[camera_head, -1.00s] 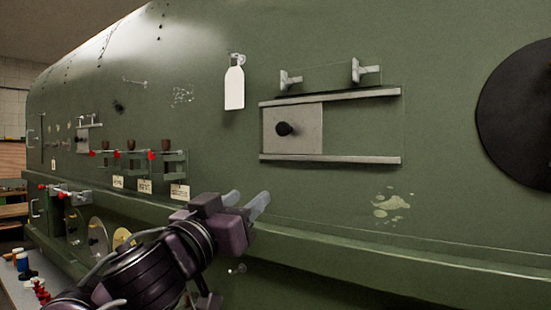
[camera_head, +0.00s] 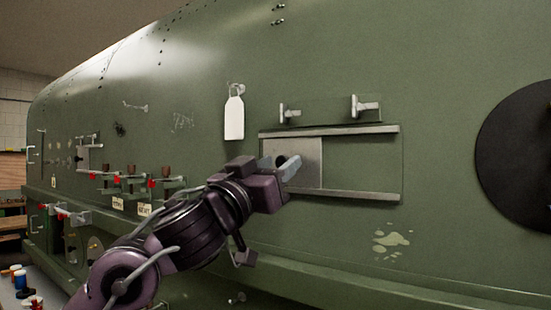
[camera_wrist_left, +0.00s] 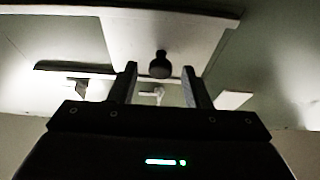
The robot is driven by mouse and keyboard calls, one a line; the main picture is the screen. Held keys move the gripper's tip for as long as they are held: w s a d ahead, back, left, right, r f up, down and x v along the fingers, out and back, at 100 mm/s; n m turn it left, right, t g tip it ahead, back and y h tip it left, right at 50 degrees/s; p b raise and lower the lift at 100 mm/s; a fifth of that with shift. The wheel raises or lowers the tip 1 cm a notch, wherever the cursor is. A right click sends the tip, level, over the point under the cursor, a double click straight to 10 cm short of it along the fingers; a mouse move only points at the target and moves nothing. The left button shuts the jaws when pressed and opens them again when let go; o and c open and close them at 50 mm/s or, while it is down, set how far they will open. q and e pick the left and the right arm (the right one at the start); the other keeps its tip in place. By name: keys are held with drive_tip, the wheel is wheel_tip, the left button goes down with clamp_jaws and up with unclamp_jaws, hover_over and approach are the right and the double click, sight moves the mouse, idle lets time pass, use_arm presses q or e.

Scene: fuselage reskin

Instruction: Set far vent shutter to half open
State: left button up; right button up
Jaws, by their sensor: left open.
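A vent shutter with a grey sliding plate (camera_head: 309,165) sits between two horizontal rails on the green fuselage. The plate is at the left end of the rails; the right part between them shows green. Its black knob (camera_wrist_left: 160,64) is partly hidden in the head view by my left gripper (camera_head: 289,167). In the left wrist view my left gripper (camera_wrist_left: 159,76) is open, with the knob between or just beyond its fingertips; I cannot tell whether it touches. A smaller-looking similar shutter (camera_head: 84,157) is farther off at the left. My right gripper is not in view.
A white tag (camera_head: 234,117) hangs left of the shutter. Two metal brackets (camera_head: 364,106) stick out above it. A round black disc (camera_head: 515,155) is at the right. Several red-marked latches (camera_head: 150,184) and a ledge (camera_head: 350,268) lie to the left and below.

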sight(319, 155)
use_arm(q)
clamp_jaws()
drive_tip(key=s+d, duration=0.2)
drive_tip(key=d, duration=0.1)
drive_tip(key=s+d+b, duration=0.1)
drive_tip(key=shift+d, duration=0.25)
drive_tip(key=shift+s+d, duration=0.2)
drive_tip(key=shift+d, duration=0.15)
drive_tip(key=shift+w+a, duration=0.1)
drive_tip(key=shift+a, duration=0.05)
unclamp_jaws()
